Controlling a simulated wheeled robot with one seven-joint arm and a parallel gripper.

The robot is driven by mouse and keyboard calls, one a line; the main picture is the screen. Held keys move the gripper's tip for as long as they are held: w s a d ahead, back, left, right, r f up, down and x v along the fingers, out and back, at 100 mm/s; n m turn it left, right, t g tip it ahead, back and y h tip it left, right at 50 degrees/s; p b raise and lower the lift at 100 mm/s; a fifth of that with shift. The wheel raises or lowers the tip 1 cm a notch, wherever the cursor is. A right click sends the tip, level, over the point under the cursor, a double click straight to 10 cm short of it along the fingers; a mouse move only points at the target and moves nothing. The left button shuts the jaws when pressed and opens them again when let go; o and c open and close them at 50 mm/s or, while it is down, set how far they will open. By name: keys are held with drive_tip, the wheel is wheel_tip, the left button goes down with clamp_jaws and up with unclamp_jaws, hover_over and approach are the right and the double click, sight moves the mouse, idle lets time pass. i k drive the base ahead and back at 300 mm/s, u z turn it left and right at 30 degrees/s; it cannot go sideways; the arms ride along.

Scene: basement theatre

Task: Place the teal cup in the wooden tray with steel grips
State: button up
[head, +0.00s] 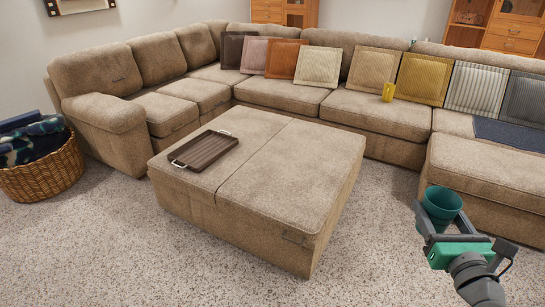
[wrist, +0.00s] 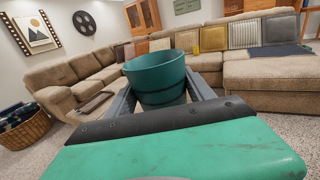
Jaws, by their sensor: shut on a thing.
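The teal cup (head: 441,204) is held upright by my gripper (head: 432,222) at the lower right of the head view, above the carpet. In the wrist view the cup (wrist: 157,80) sits between the two fingers of my gripper (wrist: 158,100), which is shut on it. The wooden tray with steel grips (head: 203,150) lies on the left part of the big tan ottoman (head: 290,170). The tray looks empty. It also shows in the wrist view (wrist: 93,104), left of the cup and farther off.
A long tan sectional sofa (head: 290,98) with several cushions runs behind the ottoman. A yellow cup (head: 388,92) stands on the sofa seat. A wicker basket (head: 45,178) with blankets stands at the left. Carpet (head: 370,262) lies open between my gripper and the ottoman.

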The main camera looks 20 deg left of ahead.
sight(209, 156)
drive_tip(key=u, duration=0.8)
drive_tip(key=i, duration=0.6)
drive_tip(key=u, duration=1.35)
drive_tip(key=i, duration=2.2)
drive_tip(key=z, duration=0.1)
